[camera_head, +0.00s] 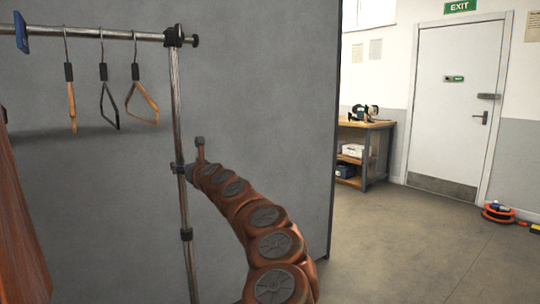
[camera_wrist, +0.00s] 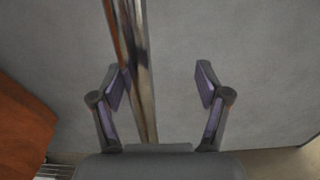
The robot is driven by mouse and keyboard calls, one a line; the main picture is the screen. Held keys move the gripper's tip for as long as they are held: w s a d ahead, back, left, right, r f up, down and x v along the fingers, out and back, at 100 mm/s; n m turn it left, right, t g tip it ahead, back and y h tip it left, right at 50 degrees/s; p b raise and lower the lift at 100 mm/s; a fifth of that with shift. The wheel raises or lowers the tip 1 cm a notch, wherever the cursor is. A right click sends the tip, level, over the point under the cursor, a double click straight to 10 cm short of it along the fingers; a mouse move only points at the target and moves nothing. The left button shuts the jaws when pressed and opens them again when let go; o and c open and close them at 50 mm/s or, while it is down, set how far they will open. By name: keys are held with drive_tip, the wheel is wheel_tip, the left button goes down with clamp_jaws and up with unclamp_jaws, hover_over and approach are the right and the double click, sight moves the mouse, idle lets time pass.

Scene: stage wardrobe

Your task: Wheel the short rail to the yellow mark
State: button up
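The clothes rail shows at the left of the head view, with a metal upright (camera_head: 181,120) and a top bar (camera_head: 85,33). Several empty hangers (camera_head: 103,95) hang from the bar. My gripper (camera_head: 190,165) is at the upright, about halfway up it. In the wrist view my gripper (camera_wrist: 162,83) is open, its two fingers well apart. The upright (camera_wrist: 139,70) runs between them, close beside the left finger; I cannot tell whether they touch. The lower part of the rail is out of the head view. No yellow mark is in view.
A grey partition (camera_head: 270,100) stands behind the rail. A brown-orange garment or panel (camera_head: 18,235) is at the far left. A workbench (camera_head: 366,127), a white door (camera_head: 450,110) and an orange cable reel (camera_head: 498,212) are beyond. The floor (camera_head: 410,240) at right is clear.

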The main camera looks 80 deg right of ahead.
drive_tip(key=s+d+p, duration=0.9)
drive_tip(key=d, duration=0.3)
drive_tip(key=s+d+p, duration=0.9)
drive_tip(key=d+p, duration=0.1)
drive_tip(key=d, duration=0.2)
drive_tip(key=shift+s, duration=0.2)
idle(3.3)
